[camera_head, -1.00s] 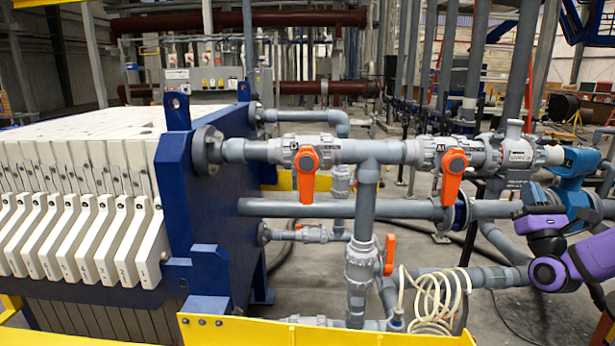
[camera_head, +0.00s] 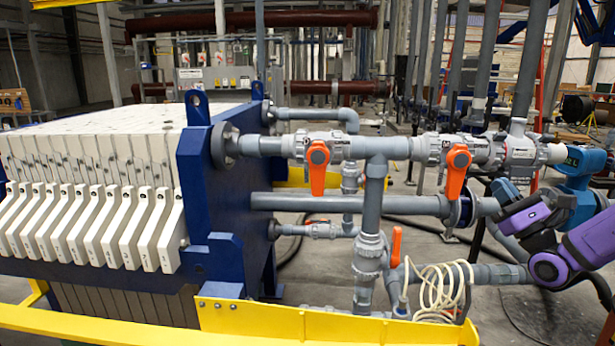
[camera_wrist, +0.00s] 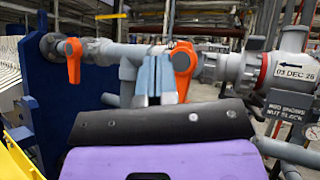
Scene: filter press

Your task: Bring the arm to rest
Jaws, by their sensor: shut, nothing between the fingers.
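My arm shows as purple and dark links at the right edge of the camera_head view. My gripper (camera_head: 504,190) is at its left end, in front of the grey pipework; its fingertips are small there. In the wrist view, the two pale blue-grey fingers of my gripper (camera_wrist: 155,77) lie together, shut and empty. Beyond them are an orange valve handle (camera_wrist: 183,66) just right of the fingers and another orange handle (camera_wrist: 72,60) to the left. I cannot tell the exact gap to the pipes, but nothing is held.
The blue press frame (camera_head: 225,205) and white plates (camera_head: 95,225) stand at left. Grey pipes carry orange handles (camera_head: 317,170) (camera_head: 457,170). A yellow rail (camera_head: 290,325) crosses the front. A coiled cream hose (camera_head: 440,290) hangs low. A blue actuator (camera_head: 582,165) is beside my arm.

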